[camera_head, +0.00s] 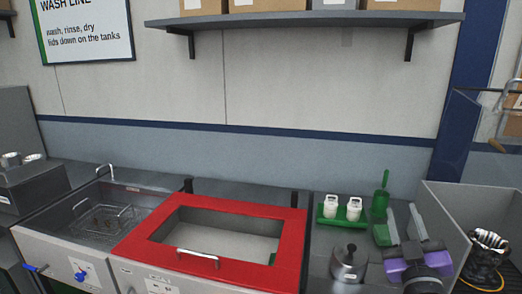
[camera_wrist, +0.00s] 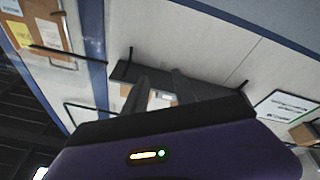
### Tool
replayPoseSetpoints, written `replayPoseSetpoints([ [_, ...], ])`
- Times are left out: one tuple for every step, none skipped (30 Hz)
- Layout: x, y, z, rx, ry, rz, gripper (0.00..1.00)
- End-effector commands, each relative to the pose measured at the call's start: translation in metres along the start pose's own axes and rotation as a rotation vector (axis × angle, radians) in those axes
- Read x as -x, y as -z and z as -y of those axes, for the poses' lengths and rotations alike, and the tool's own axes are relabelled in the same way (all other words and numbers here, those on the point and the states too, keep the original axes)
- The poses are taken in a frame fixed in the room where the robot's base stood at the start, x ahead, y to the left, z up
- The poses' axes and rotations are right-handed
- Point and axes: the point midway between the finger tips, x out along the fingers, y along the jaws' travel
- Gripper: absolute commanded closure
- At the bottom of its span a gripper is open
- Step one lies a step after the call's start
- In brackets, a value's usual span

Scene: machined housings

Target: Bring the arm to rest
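My gripper (camera_head: 403,215) is at the lower right in the head view, above the bench, with its purple body low and its two grey fingers pointing up. In the wrist view, the dark fingers of my gripper (camera_wrist: 158,80) stand apart with nothing held between them. The wrist camera faces up toward the wall and shelf. Most of my arm is out of view.
A grey-walled bin (camera_head: 450,205) stands right of my gripper, with a dark, shiny ribbed part (camera_head: 487,250) at it. Left are a metal pot-like part (camera_head: 348,264), a green tray (camera_head: 329,221) with white bottles, a red-framed tank lid (camera_head: 290,245) and an open tank (camera_head: 140,203).

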Motion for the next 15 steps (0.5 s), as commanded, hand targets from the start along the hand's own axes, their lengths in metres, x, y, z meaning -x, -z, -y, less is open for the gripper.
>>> replayPoseSetpoints([
  [0.025, -0.011, 0.011, -0.04, 0.017, 0.002, 0.67],
  [0.038, -0.014, 0.016, -0.063, 0.024, -0.001, 0.67],
  [0.055, -0.018, 0.022, -0.096, 0.034, -0.004, 0.67],
  [0.068, -0.021, 0.026, -0.119, 0.042, -0.004, 0.67],
  [0.081, -0.023, 0.03, -0.142, 0.049, -0.005, 0.67],
  [0.098, -0.026, 0.034, -0.172, 0.057, -0.006, 0.67],
  [0.11, -0.029, 0.037, -0.195, 0.065, -0.004, 0.67],
  [0.123, -0.03, 0.04, -0.215, 0.07, -0.004, 0.67],
  [0.14, -0.033, 0.043, -0.243, 0.079, 0.0, 0.67],
  [0.153, -0.035, 0.045, -0.263, 0.085, 0.002, 0.67],
  [0.165, -0.036, 0.047, -0.283, 0.091, 0.005, 0.67],
  [0.182, -0.038, 0.049, -0.308, 0.099, 0.011, 0.67],
  [0.195, -0.039, 0.05, -0.326, 0.105, 0.015, 0.67],
  [0.207, -0.039, 0.051, -0.344, 0.111, 0.02, 0.67],
  [0.223, -0.04, 0.052, -0.368, 0.118, 0.027, 0.67],
])
